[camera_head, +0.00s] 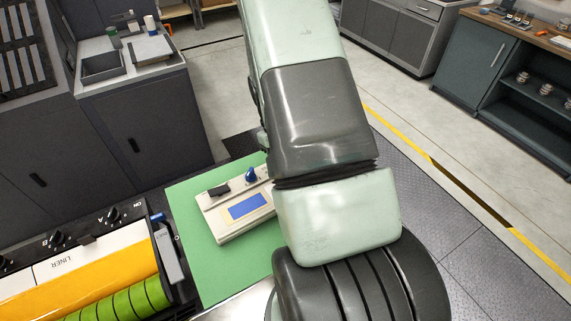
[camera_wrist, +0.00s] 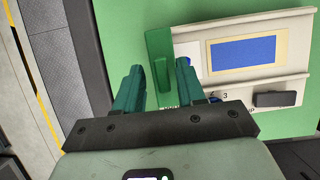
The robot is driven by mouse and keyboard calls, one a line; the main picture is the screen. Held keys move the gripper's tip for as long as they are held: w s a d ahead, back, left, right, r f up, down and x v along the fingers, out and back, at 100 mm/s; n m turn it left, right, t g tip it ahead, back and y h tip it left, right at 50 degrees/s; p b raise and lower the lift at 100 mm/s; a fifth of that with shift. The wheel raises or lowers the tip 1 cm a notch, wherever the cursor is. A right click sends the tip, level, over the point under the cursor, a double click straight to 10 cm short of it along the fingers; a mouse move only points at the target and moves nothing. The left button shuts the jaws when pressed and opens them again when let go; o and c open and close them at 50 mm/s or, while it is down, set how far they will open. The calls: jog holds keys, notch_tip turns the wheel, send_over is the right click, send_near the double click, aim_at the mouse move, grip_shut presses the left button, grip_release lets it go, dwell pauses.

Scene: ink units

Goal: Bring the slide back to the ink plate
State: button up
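The ink unit is a cream device with a blue ink plate (camera_wrist: 243,52) in a pale yellow frame; the plate also shows in the head view (camera_head: 247,206). A green upright block (camera_wrist: 158,58) stands at the left end of the unit in the wrist view, apart from the blue plate. It looks like the slide, though no label confirms this. My gripper (camera_wrist: 161,68) is open, with one teal finger on each side of the block in the picture. I cannot tell whether they touch it or how far above they are. In the head view my arm hides the gripper and the block.
A black block (camera_wrist: 275,99) and a blue knob (camera_head: 250,175) sit along one edge of the unit. The unit rests on a green mat (camera_head: 208,260). A machine with yellow and green rollers (camera_head: 125,270) stands at left. Bare mat surrounds the unit's left side.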

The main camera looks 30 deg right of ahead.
jog(key=v, duration=1)
jog(key=shift+w+r, duration=0.2)
jog(key=shift+r, duration=0.15)
jog(key=s+a+r+t, duration=0.2)
jog(key=a+r, duration=0.2)
jog(key=r, duration=0.5)
jog(key=s+a+r+t, duration=0.2)
jog(key=s+a+r, duration=0.15)
jog(key=r, duration=0.55)
jog(key=s+a+r+t, duration=0.3)
jog(key=s+r, duration=0.1)
jog(key=s, duration=0.3)
jog(key=s+a+r+t, duration=0.3)
jog(key=s+a+r, duration=0.1)
jog(key=s, duration=0.4)
jog(key=shift+a+r, duration=0.2)
